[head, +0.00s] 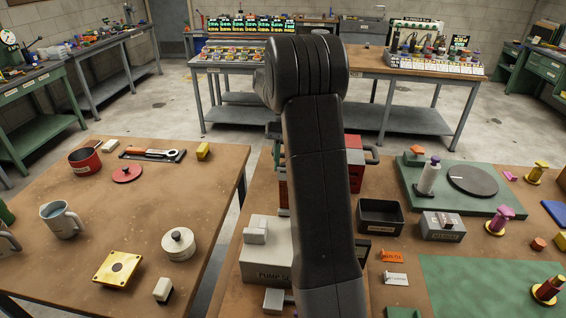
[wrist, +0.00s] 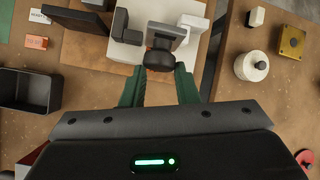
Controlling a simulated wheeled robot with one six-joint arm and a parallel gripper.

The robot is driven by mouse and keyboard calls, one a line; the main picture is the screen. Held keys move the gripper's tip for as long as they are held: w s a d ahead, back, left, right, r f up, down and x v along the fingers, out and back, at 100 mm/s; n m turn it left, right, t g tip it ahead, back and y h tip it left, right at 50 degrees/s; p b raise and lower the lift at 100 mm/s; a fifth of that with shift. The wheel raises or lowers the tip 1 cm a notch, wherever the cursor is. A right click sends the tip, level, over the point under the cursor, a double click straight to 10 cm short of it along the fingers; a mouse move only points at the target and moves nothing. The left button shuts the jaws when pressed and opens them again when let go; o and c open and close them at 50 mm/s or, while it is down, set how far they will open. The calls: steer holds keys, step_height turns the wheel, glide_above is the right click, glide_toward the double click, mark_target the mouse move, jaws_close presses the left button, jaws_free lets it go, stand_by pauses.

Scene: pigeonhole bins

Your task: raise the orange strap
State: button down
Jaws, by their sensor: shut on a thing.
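In the wrist view, my gripper (wrist: 160,74) has its two green fingers at either side of a dark rounded knob (wrist: 160,59). It is shut on this knob, which sits at the near edge of a pale boxy unit (wrist: 118,50) with a dark plate. In the head view the unit (head: 262,262) carries a label starting "PUMP", and my arm hides the gripper and the knob. I cannot make out an orange strap for certain. A small lettered orange tag (head: 391,256) lies on the right bench; it also shows in the wrist view (wrist: 37,42).
A white tag (head: 396,279), an open dark bin (head: 380,217) and a grey box (head: 442,227) stand right of my arm. A red case (head: 355,165) is partly hidden behind it. A gap separates the left bench (head: 205,200), holding a mug (head: 60,220) and a white lidded pot (head: 178,245).

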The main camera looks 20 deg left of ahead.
steer(key=shift+d+f, duration=0.2)
steer(key=shift+f, duration=0.05)
steer(key=c, duration=1.5)
jaws_free()
steer(key=o, duration=0.4)
steer(key=shift+w+d, duration=0.1)
steer(key=shift+d, duration=0.1)
steer(key=shift+a+r, duration=0.15)
